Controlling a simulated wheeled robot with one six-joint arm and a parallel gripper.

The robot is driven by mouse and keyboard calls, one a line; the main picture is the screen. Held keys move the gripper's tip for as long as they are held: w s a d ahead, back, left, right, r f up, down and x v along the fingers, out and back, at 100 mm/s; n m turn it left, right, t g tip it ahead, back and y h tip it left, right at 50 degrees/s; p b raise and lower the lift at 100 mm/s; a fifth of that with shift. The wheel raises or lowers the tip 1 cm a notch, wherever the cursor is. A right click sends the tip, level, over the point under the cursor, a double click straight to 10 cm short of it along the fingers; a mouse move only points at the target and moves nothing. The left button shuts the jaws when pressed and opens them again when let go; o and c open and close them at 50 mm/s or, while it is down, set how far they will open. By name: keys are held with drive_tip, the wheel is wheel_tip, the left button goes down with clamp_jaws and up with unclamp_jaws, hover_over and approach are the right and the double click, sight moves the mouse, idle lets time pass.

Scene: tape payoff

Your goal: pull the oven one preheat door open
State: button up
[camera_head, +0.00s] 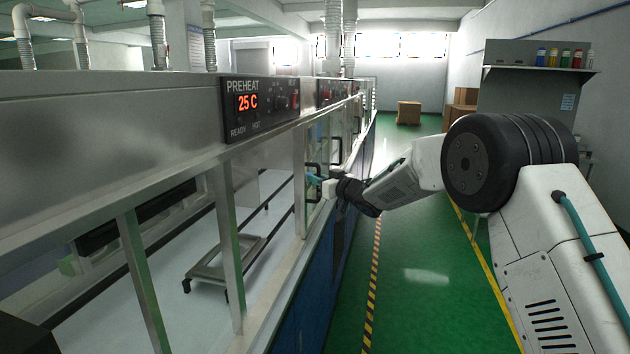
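The oven (110,105) is a long metal-framed unit with glazed or open bays along the left. Its PREHEAT panel (260,108) reads 25 C, with READY and HOT labels below. A dark bar handle (314,168) stands on the front just past the panel, and a second dark handle (337,150) shows farther along. My gripper (318,183) reaches left to the front, its pale and teal end right at the nearer handle. It is small and partly hidden, so I cannot tell whether the fingers are closed or touch the handle.
Inside the oven, a metal frame carrier (225,258) sits by dark rails. The green floor (415,290) to the right is clear, with a striped line (373,285) beside the blue base panels. Cardboard boxes (408,112) and a bottle shelf (535,68) stand far back.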

drive_tip(key=shift+w+d, duration=0.15)
drive_tip(key=v, duration=0.7)
drive_tip(key=shift+s+d, duration=0.25)
drive_tip(key=shift+s, duration=0.05)
